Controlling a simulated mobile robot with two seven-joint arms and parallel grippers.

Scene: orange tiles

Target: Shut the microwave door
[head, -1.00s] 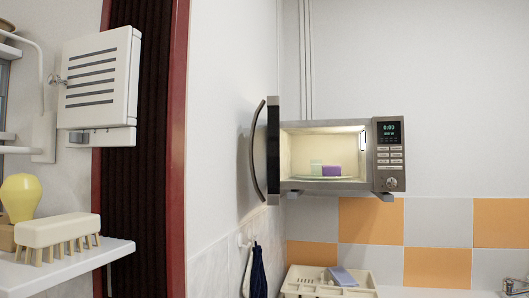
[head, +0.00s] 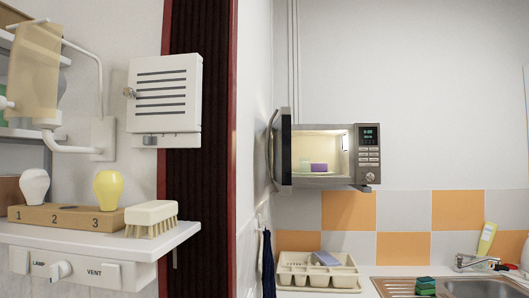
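The microwave (head: 362,185) is mounted on the back wall, right of the middle in the head view. Its door (head: 285,150) stands wide open, hinged at the left side, with its curved handle (head: 271,145) facing left. Neither of my grippers is in view.
A shelf (head: 190,236) with bulbs, a wooden block and a brush (head: 151,217) juts out at the left. A white vented box (head: 165,95) hangs above it. Below the microwave are a cutlery tray (head: 345,284) and a sink (head: 475,288).

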